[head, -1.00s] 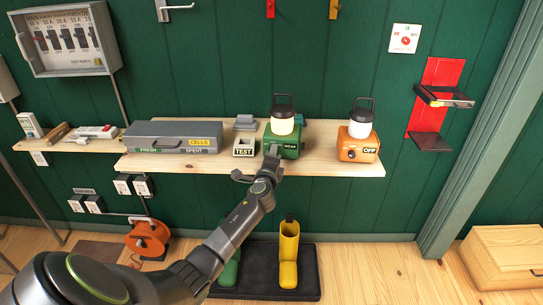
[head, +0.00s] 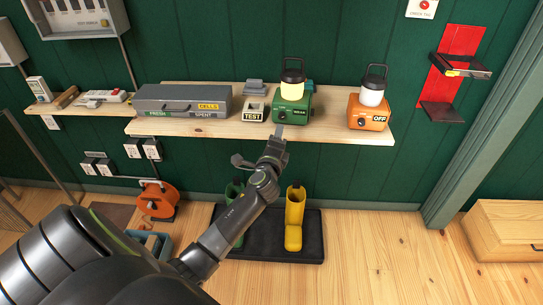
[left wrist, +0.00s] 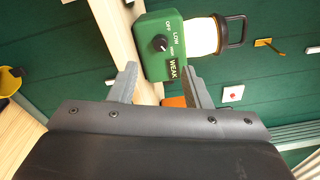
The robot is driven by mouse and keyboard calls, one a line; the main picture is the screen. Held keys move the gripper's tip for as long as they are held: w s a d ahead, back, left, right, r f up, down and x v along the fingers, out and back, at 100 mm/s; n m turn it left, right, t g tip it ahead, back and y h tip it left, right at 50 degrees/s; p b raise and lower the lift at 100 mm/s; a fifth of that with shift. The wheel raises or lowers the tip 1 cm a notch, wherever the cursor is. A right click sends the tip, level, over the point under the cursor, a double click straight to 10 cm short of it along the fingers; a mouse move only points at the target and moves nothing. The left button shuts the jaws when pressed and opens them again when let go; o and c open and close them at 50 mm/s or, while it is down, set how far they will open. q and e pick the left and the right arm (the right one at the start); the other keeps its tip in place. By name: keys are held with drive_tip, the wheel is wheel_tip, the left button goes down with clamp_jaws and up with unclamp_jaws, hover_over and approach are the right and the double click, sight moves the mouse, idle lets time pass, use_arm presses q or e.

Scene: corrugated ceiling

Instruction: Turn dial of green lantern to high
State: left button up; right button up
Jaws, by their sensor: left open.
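The green lantern (head: 295,107) stands on the wooden shelf, with a lit white globe and a black handle. In the left wrist view the green lantern (left wrist: 166,68) appears turned on its side, with a round black dial (left wrist: 160,43) and a WEAK label. OFF and LOW are legible around the dial; a smaller mark beside it is too small to read. My left gripper (head: 279,132) is just in front of and below the lantern's front face. In the wrist view its two fingers (left wrist: 161,86) are spread apart with nothing between them, short of the dial. My right gripper is not seen.
An orange lantern (head: 369,112) marked OFF stands to the right on the shelf (head: 225,129). A TEST block (head: 253,112) sits close left of the green lantern, and a grey case (head: 182,101) farther left.

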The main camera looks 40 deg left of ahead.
use_arm(q)
drive_tip(key=v, duration=0.8)
drive_tip(key=shift+s, duration=0.2)
